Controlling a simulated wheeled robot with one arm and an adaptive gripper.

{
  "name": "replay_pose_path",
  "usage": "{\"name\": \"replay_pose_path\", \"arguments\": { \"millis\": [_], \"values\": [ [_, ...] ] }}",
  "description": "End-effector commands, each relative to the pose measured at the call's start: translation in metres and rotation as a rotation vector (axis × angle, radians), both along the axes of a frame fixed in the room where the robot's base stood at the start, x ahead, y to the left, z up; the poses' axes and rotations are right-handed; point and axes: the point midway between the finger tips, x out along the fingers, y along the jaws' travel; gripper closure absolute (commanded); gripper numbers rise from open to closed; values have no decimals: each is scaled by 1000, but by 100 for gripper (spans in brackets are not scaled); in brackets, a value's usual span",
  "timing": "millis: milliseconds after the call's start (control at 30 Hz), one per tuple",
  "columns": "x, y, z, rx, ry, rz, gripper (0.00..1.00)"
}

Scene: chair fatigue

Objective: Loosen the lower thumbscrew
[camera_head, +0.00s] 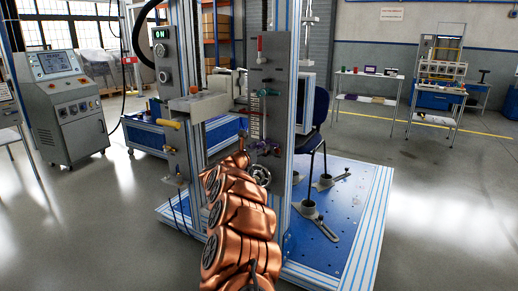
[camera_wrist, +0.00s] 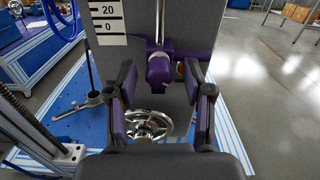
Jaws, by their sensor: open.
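A purple knob-like part (camera_wrist: 160,69), apparently the lower thumbscrew, sits on a grey upright plate below a white scale marked 20 and 0 in the wrist view. It also shows as a small purple part (camera_head: 264,147) low on the plate in the head view. My gripper (camera_wrist: 162,100) is open, with one dark, purple-padded finger on each side of the picture. The purple knob appears between and beyond the fingertips, with no visible contact. My copper-coloured arm hides part of the rig in the head view.
A silver handwheel (camera_wrist: 148,125) lies below the knob, also seen between the fingers. A chair (camera_head: 313,130) stands behind on the blue base (camera_head: 345,200).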

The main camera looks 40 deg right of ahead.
Motion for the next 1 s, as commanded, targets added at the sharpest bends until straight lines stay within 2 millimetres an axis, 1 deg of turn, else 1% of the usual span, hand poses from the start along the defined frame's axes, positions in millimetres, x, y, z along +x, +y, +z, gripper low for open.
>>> {"name": "replay_pose_path", "arguments": {
  "millis": [367, 833, 867, 1000],
  "values": [
    [1, -2, 0, 0, 0, 1, 50],
    [1, -2, 0, 0, 0, 1, 99],
    [1, -2, 0, 0, 0, 1, 100],
    [1, -1, 0, -1, 0, 1, 100]
  ]
}}
